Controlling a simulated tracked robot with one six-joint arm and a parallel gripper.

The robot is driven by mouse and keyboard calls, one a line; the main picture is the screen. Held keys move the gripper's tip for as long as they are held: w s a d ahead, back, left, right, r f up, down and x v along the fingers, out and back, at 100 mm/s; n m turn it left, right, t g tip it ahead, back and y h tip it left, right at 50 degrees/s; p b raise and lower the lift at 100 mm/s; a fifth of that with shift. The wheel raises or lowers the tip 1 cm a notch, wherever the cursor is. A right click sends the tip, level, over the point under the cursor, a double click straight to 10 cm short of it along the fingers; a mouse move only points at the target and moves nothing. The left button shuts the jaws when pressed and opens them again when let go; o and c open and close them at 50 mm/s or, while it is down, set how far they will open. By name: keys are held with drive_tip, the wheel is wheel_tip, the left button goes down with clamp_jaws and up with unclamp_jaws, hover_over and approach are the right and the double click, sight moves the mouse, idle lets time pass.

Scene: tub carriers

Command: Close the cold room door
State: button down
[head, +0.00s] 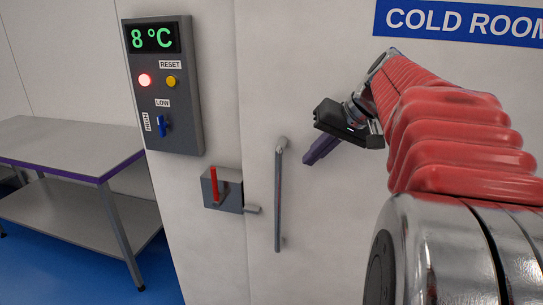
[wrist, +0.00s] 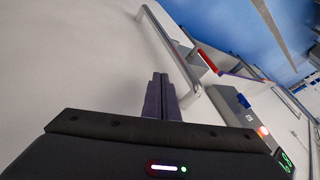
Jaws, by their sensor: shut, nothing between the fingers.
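The cold room door (head: 335,235) is the white panel at the right of the head view, under a blue COLD ROOM sign (head: 460,22). It looks about flush with the wall, but I cannot tell whether it is fully shut. A grey vertical bar handle (head: 279,200) is near its left edge; the handle also shows in the wrist view (wrist: 170,48). A grey latch box (head: 230,193) with an upright red lever (head: 214,187) is on the wall left of the handle. My gripper (head: 308,160) is shut and empty, right of the handle's upper part; its purple fingers (wrist: 160,78) point along the door face.
A dark control panel (head: 165,88) on the wall reads 8 °C, with a lit red lamp (head: 145,80), a yellow reset button (head: 171,82) and a blue switch (head: 164,124). A grey two-level table (head: 70,145) stands at left. Blue floor shows below it.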

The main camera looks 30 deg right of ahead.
drive_tip(key=v, duration=0.9)
drive_tip(key=shift+r, duration=0.1)
drive_tip(key=s+a+f+n+g+h, duration=0.1)
drive_tip(key=a+f, duration=0.4)
drive_tip(key=a, duration=0.2)
drive_tip(key=a+f+n+g, duration=0.1)
drive_tip(key=a+f, duration=0.4)
drive_tip(key=a, duration=0.3)
drive_tip(key=s+a+f+n, duration=0.1)
drive_tip(key=s+a+f, duration=0.3)
drive_tip(key=f, duration=0.3)
drive_tip(key=s+a+f+n+h, duration=0.1)
drive_tip(key=s+a+f+n, duration=0.1)
drive_tip(key=s+a+f, duration=0.3)
wheel_tip(320, 180, down, 2)
drive_tip(key=a, duration=0.2)
drive_tip(key=shift+a+f+n+t, duration=0.15)
drive_tip(key=shift+a+n+t, duration=0.15)
drive_tip(key=c, duration=2.5)
unclamp_jaws()
